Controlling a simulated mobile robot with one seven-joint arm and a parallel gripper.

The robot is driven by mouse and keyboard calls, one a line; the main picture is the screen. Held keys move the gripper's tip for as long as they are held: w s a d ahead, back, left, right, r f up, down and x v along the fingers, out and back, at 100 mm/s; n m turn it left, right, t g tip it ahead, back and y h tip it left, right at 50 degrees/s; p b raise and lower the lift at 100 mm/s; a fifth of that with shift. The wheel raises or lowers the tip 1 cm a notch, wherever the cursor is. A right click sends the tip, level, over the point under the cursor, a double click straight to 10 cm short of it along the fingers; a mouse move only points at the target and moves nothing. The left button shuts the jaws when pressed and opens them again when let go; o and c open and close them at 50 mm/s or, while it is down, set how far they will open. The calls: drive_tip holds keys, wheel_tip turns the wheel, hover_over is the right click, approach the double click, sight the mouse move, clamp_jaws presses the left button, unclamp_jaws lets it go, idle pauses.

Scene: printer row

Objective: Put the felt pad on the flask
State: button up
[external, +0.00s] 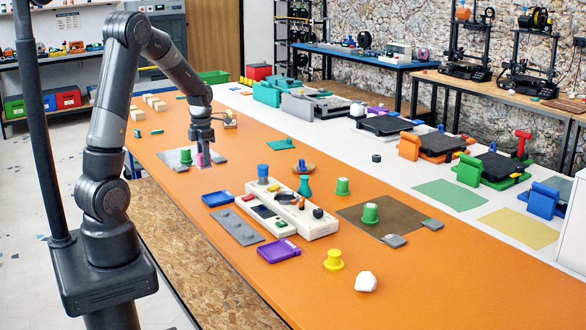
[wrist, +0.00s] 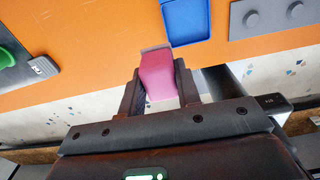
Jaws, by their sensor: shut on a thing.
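A teal flask (external: 304,186) stands upright near the middle of the orange table, behind the white panel. My gripper (external: 201,143) points down at the table's left part, well to the left of the flask. It is shut on a pink block-like piece (external: 203,159), which also shows between the fingers in the wrist view (wrist: 158,78). I cannot tell whether this piece touches the surface below. I cannot tell for certain which thing is the felt pad; a flat teal piece (external: 281,145) with a knob and small grey pads (external: 393,241) lie on the table.
A green cup (external: 186,156) stands on a grey mat beside my gripper. A blue tray (external: 217,198), a grey studded plate (external: 237,226) and a white panel (external: 270,212) lie between the gripper and the front. A blue-capped piece (external: 263,173) stands left of the flask.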

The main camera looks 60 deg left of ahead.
drive_tip(key=w+d+r+m, duration=0.3)
drive_tip(key=w+d+m, duration=0.2)
drive_tip(key=w+d, duration=0.75)
drive_tip(key=w+d+r+m, duration=0.4)
drive_tip(key=w+d, duration=0.8)
drive_tip(key=d, duration=0.2)
hover_over(305, 176)
drive_tip(key=f, duration=0.6)
drive_tip(key=shift+s+d+f, duration=0.2)
drive_tip(key=shift+f, duration=2.25)
drive_tip(key=shift+f, duration=0.15)
drive_tip(key=o, duration=1)
drive_tip(key=shift+c, duration=0.2)
